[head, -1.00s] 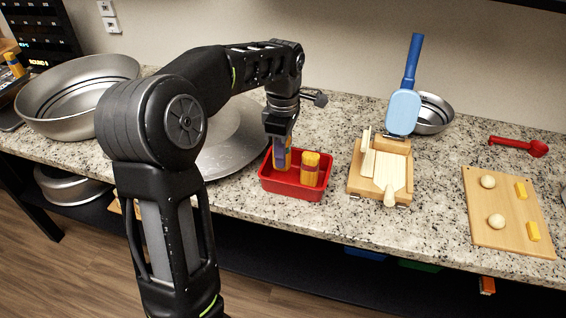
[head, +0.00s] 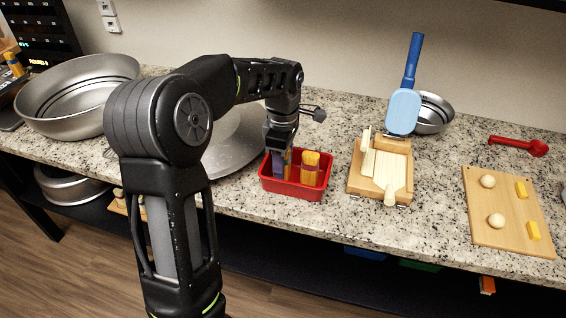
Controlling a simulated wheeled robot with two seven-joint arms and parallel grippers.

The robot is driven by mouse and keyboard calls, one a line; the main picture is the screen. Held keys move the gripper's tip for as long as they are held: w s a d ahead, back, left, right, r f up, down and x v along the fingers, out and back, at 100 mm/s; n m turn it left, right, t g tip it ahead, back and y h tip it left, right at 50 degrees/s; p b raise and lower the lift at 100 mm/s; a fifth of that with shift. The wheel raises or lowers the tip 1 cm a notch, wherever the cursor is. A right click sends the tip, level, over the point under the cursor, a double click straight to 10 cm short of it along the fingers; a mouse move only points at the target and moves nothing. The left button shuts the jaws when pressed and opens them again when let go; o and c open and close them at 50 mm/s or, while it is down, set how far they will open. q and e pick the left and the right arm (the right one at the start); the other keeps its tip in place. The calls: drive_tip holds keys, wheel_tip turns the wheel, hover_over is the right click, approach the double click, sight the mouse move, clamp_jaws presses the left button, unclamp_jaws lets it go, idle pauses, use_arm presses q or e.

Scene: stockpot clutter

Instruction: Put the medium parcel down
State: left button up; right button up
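My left gripper (head: 280,150) points down into the left side of a red tray (head: 292,189). It is around a blue-purple and yellow parcel (head: 278,166), which I take to be the medium parcel, and looks shut on it. The parcel is upright, with its lower part inside the tray. The gripper hides its top, and I cannot tell whether it touches the tray floor. A yellow parcel with an orange-brown band (head: 309,167) stands just right of it in the tray. My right gripper is not in view.
A large metal bowl (head: 75,95) stands at the left, and a round metal lid or pan (head: 233,150) lies behind my arm. Right of the tray are a wooden press (head: 381,170), a blue-handled tool (head: 404,108) and a cutting board (head: 505,235). Bare granite separates tray and press.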

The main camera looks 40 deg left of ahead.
use_arm(q)
drive_tip(key=shift+r, duration=0.2)
wheel_tip(320, 180, up, 8)
drive_tip(key=shift+w+r, duration=0.1)
drive_tip(key=shift+r, duration=0.05)
wheel_tip(320, 180, up, 3)
drive_tip(key=shift+r+p, duration=0.1)
drive_tip(key=shift+p, duration=1)
drive_tip(key=shift+r, duration=0.25)
